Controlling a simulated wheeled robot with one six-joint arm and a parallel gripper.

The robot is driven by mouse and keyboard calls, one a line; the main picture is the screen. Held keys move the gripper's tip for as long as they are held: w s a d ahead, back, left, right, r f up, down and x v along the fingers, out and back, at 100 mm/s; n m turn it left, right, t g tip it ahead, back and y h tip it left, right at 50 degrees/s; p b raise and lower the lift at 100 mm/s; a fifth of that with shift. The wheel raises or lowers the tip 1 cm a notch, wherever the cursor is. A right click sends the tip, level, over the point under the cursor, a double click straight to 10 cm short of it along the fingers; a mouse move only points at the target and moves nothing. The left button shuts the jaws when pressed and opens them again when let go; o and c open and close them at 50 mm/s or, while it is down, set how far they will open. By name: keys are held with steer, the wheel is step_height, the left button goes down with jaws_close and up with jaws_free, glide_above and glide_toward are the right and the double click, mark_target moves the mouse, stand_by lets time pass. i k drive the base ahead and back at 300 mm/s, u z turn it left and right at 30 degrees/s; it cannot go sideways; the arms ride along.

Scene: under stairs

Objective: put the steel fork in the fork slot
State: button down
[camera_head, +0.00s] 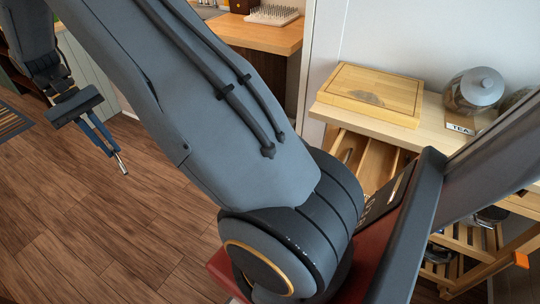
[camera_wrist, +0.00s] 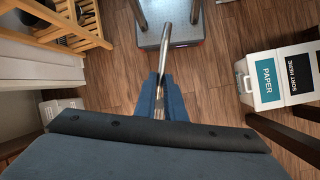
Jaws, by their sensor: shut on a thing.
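My gripper (camera_head: 110,148) hangs at the far left of the head view, above the wooden floor and well away from the drawer. Its blue fingers are shut on the steel fork (camera_head: 122,163), whose end sticks out below them. In the wrist view, my gripper (camera_wrist: 161,85) pinches the fork (camera_wrist: 163,52), and its long shiny part reaches beyond the fingertips. An open wooden drawer (camera_head: 378,163) with dividers and long compartments shows under the counter. My arm hides part of it, and I cannot tell which compartment is the fork slot.
A cutting board (camera_head: 372,92) and a glass jar labelled TEA (camera_head: 474,92) stand on the counter above the drawer. A slatted wooden rack (camera_head: 465,262) is at lower right. A white bin marked PAPER (camera_wrist: 265,80) stands at right in the wrist view. Floor at left is clear.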

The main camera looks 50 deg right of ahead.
mark_target(373, 178)
steer(key=u, duration=0.65)
steer(key=i, duration=0.9)
steer(key=z, duration=4.45)
steer(key=k, duration=0.3)
steer(key=u, duration=0.4)
steer(key=i, duration=0.5)
steer(key=z, duration=0.05)
